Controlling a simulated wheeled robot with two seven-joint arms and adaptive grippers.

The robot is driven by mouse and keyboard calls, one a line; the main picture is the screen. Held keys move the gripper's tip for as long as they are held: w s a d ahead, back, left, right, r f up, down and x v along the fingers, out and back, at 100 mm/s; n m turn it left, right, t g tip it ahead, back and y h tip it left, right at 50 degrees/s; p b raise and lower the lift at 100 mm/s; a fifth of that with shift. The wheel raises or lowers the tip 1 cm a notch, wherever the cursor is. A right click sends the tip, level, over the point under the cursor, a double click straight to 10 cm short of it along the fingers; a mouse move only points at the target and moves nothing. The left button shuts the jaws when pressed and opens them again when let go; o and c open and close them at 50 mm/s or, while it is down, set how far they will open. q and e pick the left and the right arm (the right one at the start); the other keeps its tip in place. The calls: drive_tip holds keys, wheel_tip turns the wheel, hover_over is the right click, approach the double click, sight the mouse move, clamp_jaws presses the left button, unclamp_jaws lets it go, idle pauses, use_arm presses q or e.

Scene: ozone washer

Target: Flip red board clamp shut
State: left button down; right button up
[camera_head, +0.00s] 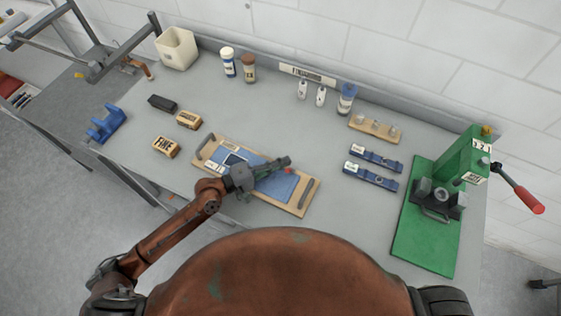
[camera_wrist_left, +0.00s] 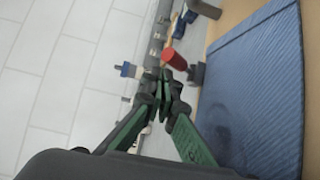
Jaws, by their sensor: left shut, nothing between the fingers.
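A tan wooden board (camera_head: 287,203) with a blue pad (camera_head: 277,187) lies on the bench in front of me. The red clamp tip (camera_head: 289,170) shows as a small red spot by my left gripper (camera_head: 284,163). In the left wrist view the red tip (camera_wrist_left: 174,60) is a short red cylinder just beyond the fingertips of my left gripper (camera_wrist_left: 165,88). The fingers are shut with nothing between them. Whether they touch the clamp I cannot tell. The clamp's body is mostly hidden, and its exact angle is unclear. The right gripper is out of view.
A green press (camera_head: 455,175) with a red-ended lever stands at the right. Two blue tools (camera_head: 371,176) lie between it and the board. Tan blocks (camera_head: 166,147) lie left of the board. Bottles (camera_head: 228,62) and a cream bin (camera_head: 176,48) stand along the back.

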use_arm(q)
drive_tip(key=v, duration=1.2)
idle(0.4)
